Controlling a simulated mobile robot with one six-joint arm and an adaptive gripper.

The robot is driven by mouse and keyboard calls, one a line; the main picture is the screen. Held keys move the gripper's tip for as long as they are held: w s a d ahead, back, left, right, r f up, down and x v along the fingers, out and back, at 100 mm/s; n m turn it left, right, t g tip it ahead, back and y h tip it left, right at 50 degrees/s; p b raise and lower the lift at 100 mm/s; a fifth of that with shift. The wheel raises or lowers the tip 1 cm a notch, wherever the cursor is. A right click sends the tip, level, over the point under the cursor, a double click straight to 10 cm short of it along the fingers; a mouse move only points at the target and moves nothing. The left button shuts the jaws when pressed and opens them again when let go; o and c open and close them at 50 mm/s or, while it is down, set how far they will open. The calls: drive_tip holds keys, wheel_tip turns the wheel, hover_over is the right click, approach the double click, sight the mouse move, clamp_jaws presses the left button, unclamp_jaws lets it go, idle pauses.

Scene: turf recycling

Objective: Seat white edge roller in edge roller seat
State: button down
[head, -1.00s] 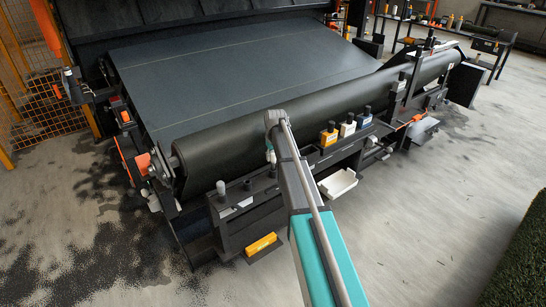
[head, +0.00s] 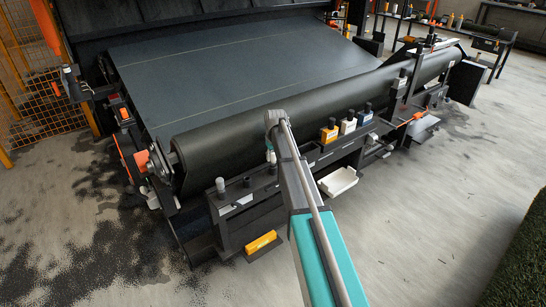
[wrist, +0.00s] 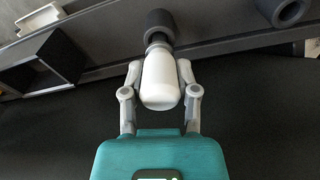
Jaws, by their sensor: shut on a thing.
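In the wrist view my gripper (wrist: 161,88) is shut on the white edge roller (wrist: 160,80), with a finger on each side of its smooth white body. A dark cylinder (wrist: 160,24) adjoins its far end along a narrow dark neck; I cannot tell whether it is part of the roller or of the seat. The roller lies over a dark rail (wrist: 225,43). I cannot make out the edge roller seat clearly. In the head view my arm largely hides the gripper, which is at the front of the machine.
A dark ring-shaped part (wrist: 283,10) and an open black box (wrist: 42,62) flank the roller. In the head view the large dark roll (head: 320,107) lies behind the rail. Orange and white blocks, a white tray (head: 338,182) and a yellow block (head: 261,242) are nearby.

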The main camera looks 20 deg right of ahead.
drive_tip(key=shift+f+b, duration=0.85)
drive_tip(key=shift+f, duration=0.1)
drive_tip(key=shift+c, duration=1.4)
unclamp_jaws()
drive_tip(key=shift+r, duration=0.2)
wheel_tip(320, 180, up, 11)
drive_tip(key=p, duration=1.1)
drive_tip(key=s+a+f+b, duration=0.1)
drive_tip(key=s+a, duration=0.3)
drive_tip(key=a, duration=0.8)
drive_tip(key=shift+a+f+b, duration=0.2)
drive_tip(key=shift+f+b, duration=0.1)
drive_tip(key=shift+f, duration=0.2)
